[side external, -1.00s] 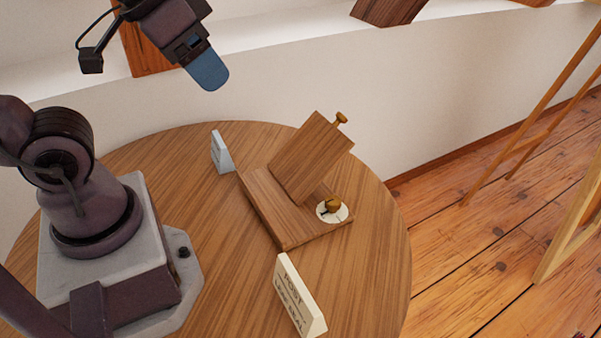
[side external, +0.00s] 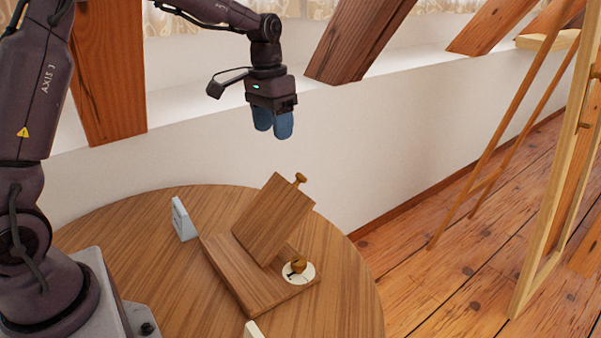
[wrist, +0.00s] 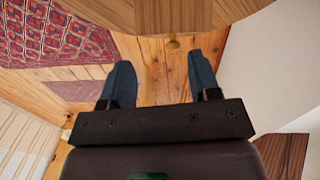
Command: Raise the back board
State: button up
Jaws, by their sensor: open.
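The back board (side external: 273,218) is a brown wooden panel that leans at a slant over a flat wooden base (side external: 243,277) on the round table. A small brass knob (side external: 299,179) stands on its top edge. A round white dial (side external: 310,273) with a brass knob (side external: 298,263) sits at the base's right end. My gripper (side external: 273,125) hangs above the back board, fingers down, apart from it. In the wrist view my gripper (wrist: 159,62) has its two blue fingers spread with nothing held.
The round wooden table (side external: 345,300) stands by a white wall (side external: 400,140). A small white card stand (side external: 183,219) is left of the base; another's corner (side external: 253,330) shows at the front. Slanted timber braces (side external: 370,35) are behind. A wooden easel (side external: 545,200) stands right.

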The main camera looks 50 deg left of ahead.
jog(key=shift+w+a+f+m+h, duration=0.6)
jog(key=shift+w+a+f+m, duration=0.65)
jog(key=shift+w, duration=2.45)
jog(key=f, duration=0.3)
jog(key=d+f, duration=0.1)
jog(key=f, duration=0.7)
jog(key=shift+s+d+f, duration=0.1)
jog(key=shift+s+d, duration=0.05)
jog(key=shift+d, duration=0.25)
grip_shut()
